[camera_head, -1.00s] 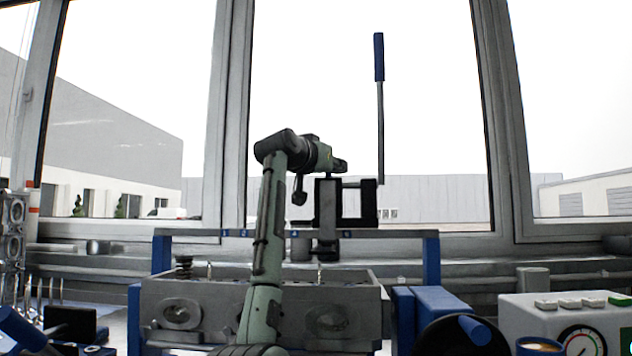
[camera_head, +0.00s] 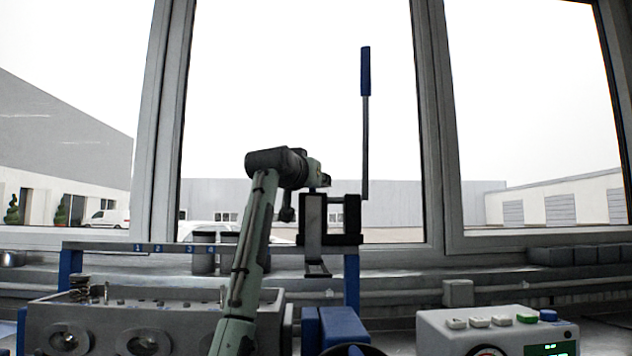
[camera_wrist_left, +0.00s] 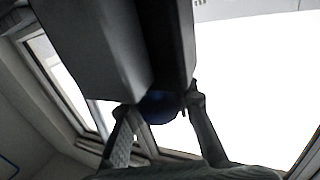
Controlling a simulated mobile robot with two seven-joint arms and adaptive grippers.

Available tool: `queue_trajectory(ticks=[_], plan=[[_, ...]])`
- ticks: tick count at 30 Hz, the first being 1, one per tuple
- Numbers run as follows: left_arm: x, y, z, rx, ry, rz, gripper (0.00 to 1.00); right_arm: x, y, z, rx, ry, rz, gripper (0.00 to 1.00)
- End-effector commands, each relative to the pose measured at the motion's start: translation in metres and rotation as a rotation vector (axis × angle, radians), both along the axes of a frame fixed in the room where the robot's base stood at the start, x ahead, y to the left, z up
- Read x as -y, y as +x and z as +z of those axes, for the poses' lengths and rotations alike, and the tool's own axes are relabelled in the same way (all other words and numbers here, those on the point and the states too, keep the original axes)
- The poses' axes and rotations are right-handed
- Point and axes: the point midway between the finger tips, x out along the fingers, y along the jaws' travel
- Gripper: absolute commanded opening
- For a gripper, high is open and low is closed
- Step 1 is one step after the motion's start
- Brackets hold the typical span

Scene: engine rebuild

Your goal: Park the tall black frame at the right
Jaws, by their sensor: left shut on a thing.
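The tall black frame (camera_head: 312,222) hangs upright near the right end of a numbered rail (camera_head: 120,247). A thin rod with a blue handle (camera_head: 365,72) rises from its right side. My left gripper (camera_head: 322,180) is shut on the frame near its top. The exact grip is too small to tell in the head view. In the left wrist view, large grey parts fill the top, and a blue piece (camera_wrist_left: 162,105) shows between the dark fingers. The frame's lower foot (camera_head: 317,270) appears clear of the bench. My right gripper is in neither view.
A grey cylinder head (camera_head: 190,325) lies under the rail at left. A blue block (camera_head: 337,324) stands below the frame. A grey box with buttons and a gauge (camera_head: 495,333) is at the right. The sill carries a small grey block (camera_head: 458,292).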

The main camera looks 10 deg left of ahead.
Motion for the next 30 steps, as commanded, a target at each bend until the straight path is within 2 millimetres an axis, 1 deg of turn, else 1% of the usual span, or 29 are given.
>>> queue_trajectory(ticks=[1,4,5,9,10,18,21,23,26,30], plan=[[0.003,-0.001,0.002,0.005,-0.001,-0.005,0.0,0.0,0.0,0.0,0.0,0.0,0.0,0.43],[0.004,-0.001,0.002,0.006,-0.001,-0.006,0.0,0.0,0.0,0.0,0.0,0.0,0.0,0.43],[0.004,-0.001,0.002,0.006,-0.001,-0.006,0.24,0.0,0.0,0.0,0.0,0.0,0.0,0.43],[0.003,-0.001,0.002,0.005,0.0,-0.006,0.41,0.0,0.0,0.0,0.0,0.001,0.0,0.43],[0.003,-0.001,0.002,0.005,0.0,-0.006,0.43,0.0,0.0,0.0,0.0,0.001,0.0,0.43],[0.002,-0.001,0.001,0.003,0.001,-0.004,0.43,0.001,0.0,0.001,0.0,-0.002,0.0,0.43],[0.001,-0.005,0.001,0.004,-0.001,-0.003,0.43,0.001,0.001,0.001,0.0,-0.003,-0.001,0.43],[0.0,-0.012,0.002,0.005,-0.001,-0.003,0.43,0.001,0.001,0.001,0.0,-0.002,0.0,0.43],[-0.002,-0.029,0.001,0.007,0.0,-0.003,0.43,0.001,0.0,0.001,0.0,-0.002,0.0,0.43],[-0.007,-0.06,0.002,0.008,0.001,-0.004,0.43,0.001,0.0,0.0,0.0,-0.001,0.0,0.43]])
